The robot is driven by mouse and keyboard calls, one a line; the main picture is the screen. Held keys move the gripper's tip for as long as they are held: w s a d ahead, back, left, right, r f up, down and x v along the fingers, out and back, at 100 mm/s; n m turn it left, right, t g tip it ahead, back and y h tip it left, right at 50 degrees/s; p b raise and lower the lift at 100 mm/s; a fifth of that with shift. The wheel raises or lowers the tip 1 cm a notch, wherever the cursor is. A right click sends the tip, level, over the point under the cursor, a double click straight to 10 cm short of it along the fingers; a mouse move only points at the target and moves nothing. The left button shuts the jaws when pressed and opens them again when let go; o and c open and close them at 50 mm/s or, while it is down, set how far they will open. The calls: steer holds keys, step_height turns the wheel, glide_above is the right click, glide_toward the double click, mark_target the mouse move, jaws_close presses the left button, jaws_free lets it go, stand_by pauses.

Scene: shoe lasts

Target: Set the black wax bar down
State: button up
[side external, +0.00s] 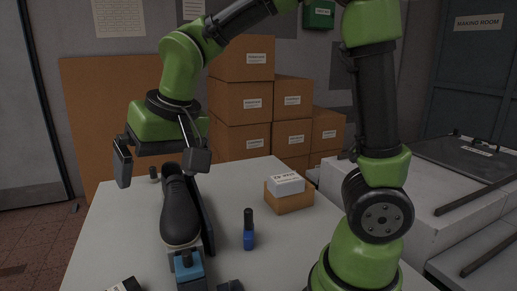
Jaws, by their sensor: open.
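My gripper (160,172) is open above the far part of the table, its two dark fingers wide apart. Nothing shows held between them. I cannot say for sure which thing is the black wax bar. A dark block with a white label (123,286) is cut off at the bottom edge, and a small dark piece (229,286) lies to its right. Both are apart from the gripper.
A blue clamp-like block (188,264) is at the shoe's near end, and a dark upright board runs along its right side. A blue bottle with black cap (249,231) stands right of it. The table (285,258) is clear around the bottle.

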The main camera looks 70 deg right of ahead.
steer(key=s+d+r+t, duration=0.1)
steer(key=s+r, duration=0.1)
steer(key=s, duration=0.5)
steer(key=s+d+r+t+y, duration=0.1)
steer(key=s, duration=0.6)
steer(key=shift+s+d+r+t+y, duration=0.3)
steer(key=shift+s+d+r+t, duration=0.05)
steer(key=shift+s+r+t, duration=0.05)
